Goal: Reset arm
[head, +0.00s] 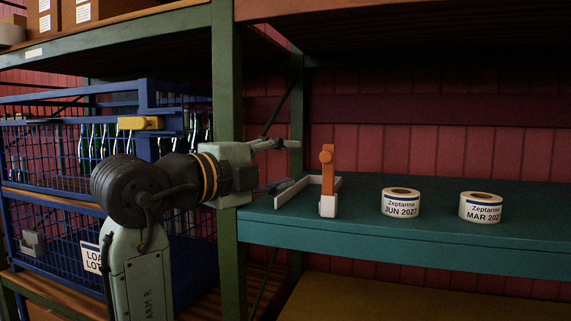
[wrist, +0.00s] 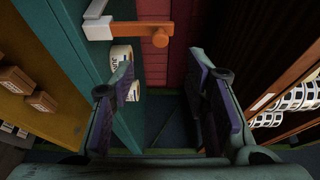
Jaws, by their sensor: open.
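My gripper (head: 290,165) is open and empty, reaching in front of the green post at the left end of the teal shelf (head: 400,245). It also shows in the wrist view (wrist: 162,75), its two fingers spread wide apart with nothing between them. An orange and white fixture (head: 327,180) stands on the shelf just right of the fingers; it also appears at the top of the wrist view (wrist: 155,28). My arm is raised and bent in the left half of the head view.
Two label rolls, JUN 2027 (head: 401,202) and MAR 2027 (head: 480,207), stand upright on the teal shelf. A blue wire cage (head: 60,160) is behind my arm. Cardboard boxes (head: 60,12) sit on the upper shelf. In the wrist view, several white rolls (wrist: 290,98) are at right.

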